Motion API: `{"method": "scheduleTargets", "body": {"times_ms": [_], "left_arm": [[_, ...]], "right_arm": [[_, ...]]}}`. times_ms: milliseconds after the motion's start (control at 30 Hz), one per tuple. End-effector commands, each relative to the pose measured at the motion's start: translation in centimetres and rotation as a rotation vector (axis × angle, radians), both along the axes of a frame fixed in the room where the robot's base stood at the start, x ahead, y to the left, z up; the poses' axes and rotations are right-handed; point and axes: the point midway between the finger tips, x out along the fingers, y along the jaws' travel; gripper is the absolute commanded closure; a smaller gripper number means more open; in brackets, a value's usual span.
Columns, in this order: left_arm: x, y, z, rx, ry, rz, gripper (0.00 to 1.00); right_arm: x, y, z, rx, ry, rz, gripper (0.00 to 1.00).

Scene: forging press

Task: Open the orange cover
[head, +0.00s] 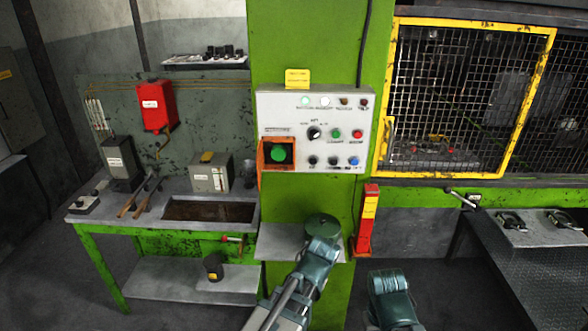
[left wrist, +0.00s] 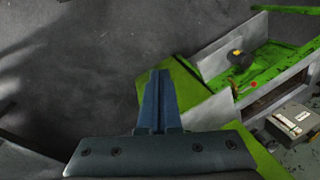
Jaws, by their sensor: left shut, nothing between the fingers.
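The orange cover (head: 261,167) is at the lower left of the grey control panel (head: 330,103) in the head view. Its orange surround frames a dark recess with a green button (head: 278,153), which is exposed. A thin orange piece stands out edge-on at the left side and reaches below the surround. My left arm rises in front of the green column, below and to the right of the cover, apart from it. In the left wrist view my left gripper (left wrist: 158,76) is shut and empty, above the floor. My right gripper's fingers do not show.
A workbench (head: 150,208) with a grey box (head: 209,172) stands at the left. A small grey shelf (head: 278,242) juts from the column below the panel. A yellow mesh guard (head: 546,75) and a red post (head: 366,220) are at the right. The space before the panel is free.

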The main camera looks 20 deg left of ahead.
Motion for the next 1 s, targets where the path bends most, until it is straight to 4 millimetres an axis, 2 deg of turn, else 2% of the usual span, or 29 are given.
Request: {"method": "scheduleTargets", "body": {"times_ms": [33,367,467,600,800,900,1000], "left_arm": [[1.0,1.0,1.0,0.035,-0.012,0.006,1.00],[5.5,6.2,5.1,0.319,-0.084,-0.009,1.00],[7.2,7.3,6.9,0.433,-0.108,-0.028,1.00],[10.4,8.4,10.7,0.649,-0.159,-0.071,1.00],[15.1,7.0,18.1,1.012,-0.260,-0.152,1.00],[16.4,5.8,20.9,1.141,-0.302,-0.178,1.00],[17.1,4.8,22.8,1.222,-0.329,-0.193,1.00]], "right_arm": [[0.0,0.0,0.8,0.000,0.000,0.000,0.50],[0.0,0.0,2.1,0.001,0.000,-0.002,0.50],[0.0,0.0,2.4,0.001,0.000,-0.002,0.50],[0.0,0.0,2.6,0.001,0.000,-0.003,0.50],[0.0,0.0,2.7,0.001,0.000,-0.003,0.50],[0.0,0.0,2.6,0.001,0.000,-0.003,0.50],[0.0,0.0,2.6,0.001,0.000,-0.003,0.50]]}}
